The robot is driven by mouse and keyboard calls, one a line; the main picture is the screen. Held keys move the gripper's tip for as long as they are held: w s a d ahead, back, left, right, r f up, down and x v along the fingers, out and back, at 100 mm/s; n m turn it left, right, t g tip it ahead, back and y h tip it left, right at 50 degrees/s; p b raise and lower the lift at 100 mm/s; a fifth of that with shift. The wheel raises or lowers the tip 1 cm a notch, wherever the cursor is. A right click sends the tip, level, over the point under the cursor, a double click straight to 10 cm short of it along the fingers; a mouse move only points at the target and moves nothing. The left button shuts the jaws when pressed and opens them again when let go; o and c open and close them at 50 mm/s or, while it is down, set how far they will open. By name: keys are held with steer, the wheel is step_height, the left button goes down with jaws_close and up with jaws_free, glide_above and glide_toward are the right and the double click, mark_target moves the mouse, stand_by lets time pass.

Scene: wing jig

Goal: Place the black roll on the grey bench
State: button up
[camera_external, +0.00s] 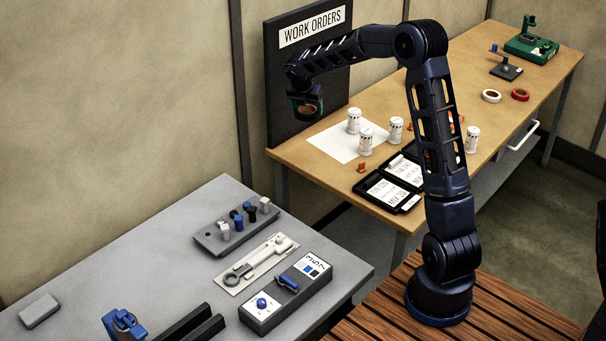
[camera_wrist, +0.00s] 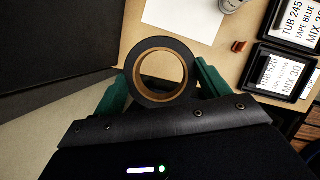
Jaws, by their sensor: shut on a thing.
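The black roll (camera_wrist: 132,75) is a ring of black tape with a tan inner core. My gripper (camera_wrist: 158,88) is shut on it, with a green finger on each side in the wrist view. In the external view my gripper (camera_external: 304,112) holds the black roll (camera_external: 308,111) in the air in front of the work orders board, over the left end of the wooden bench. The grey bench (camera_external: 150,235) stands at the lower left, apart from the roll.
The grey bench carries a peg block (camera_external: 237,232), a wrench board (camera_external: 258,262), a control box (camera_external: 290,292), a blue clamp (camera_external: 123,324) and a grey block (camera_external: 39,310). Its back left is bare. The wooden bench (camera_external: 330,172) holds white tubs (camera_external: 366,141), black trays (camera_external: 385,191) and white and red rolls (camera_external: 491,96).

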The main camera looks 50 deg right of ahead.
steer(key=w+a+n+t+y, duration=0.1)
steer(key=w+a+n, duration=0.25)
steer(key=a, duration=0.75)
steer(key=w+a+n+t+y, duration=0.1)
steer(key=w+a+n, duration=0.25)
steer(key=a, duration=0.75)
steer(key=n+y, duration=0.2)
steer(key=n, duration=0.4)
glide_above(204, 206)
steer(key=s, duration=0.2)
steer(key=shift+t, duration=0.4)
steer(key=f, duration=1.9)
steer(key=shift+w+d+f, duration=0.1)
steer(key=shift+w+f, duration=0.1)
steer(key=shift+f, duration=0.05)
steer(key=shift+f, duration=0.1)
steer(key=o, duration=1)
